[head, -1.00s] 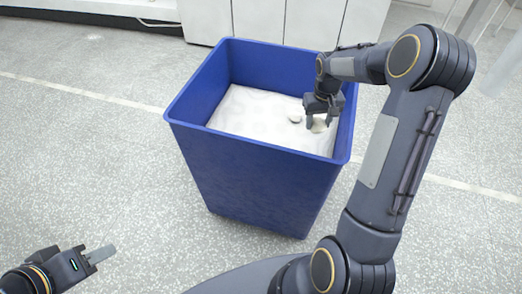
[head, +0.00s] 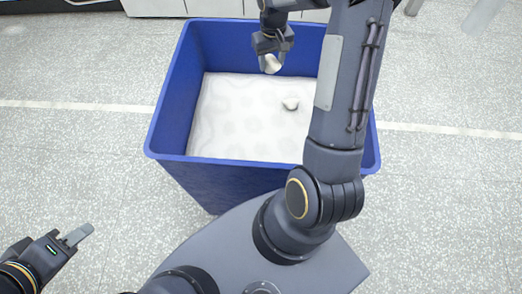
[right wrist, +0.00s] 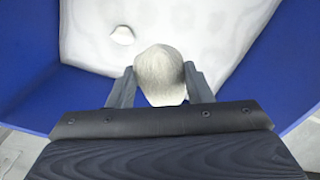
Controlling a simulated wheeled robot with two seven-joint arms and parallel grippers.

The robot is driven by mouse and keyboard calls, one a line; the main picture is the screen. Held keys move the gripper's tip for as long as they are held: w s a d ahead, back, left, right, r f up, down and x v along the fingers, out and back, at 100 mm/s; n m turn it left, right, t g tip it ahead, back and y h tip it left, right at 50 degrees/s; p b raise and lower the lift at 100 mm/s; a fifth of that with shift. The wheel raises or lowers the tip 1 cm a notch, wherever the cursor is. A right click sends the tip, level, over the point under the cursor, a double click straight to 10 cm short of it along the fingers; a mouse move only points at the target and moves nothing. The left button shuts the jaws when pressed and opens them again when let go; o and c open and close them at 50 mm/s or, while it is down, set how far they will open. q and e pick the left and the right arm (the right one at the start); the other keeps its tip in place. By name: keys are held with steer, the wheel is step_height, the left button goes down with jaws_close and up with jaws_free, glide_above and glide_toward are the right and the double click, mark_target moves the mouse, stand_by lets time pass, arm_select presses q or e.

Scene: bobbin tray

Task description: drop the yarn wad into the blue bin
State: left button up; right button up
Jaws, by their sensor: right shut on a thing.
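My right gripper (head: 271,63) is shut on a pale cream yarn wad (head: 272,65). The wad also shows between the fingers in the right wrist view (right wrist: 160,76). They are over the far part of the open blue bin (head: 215,178), with the bin's white inside below. The wad looks clear of the white surface, but the exact height is hard to tell. My left gripper (head: 74,238) is low at the left, outside the bin, with no object visible at it. Its jaw opening is unclear.
A second small pale lump (head: 290,103) lies on the white surface (head: 240,125) in the bin; it shows in the right wrist view too (right wrist: 122,35). The bin's walls rise around it. White cabinets stand behind. Speckled floor left of the bin is clear.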

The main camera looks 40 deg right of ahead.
step_height(320, 180, down, 4)
steer(key=shift+w+r+b, duration=0.1)
steer(key=shift+b, duration=0.9)
steer(key=shift+f+b, duration=0.4)
steer(key=shift+f, duration=0.2)
steer(key=o, duration=1)
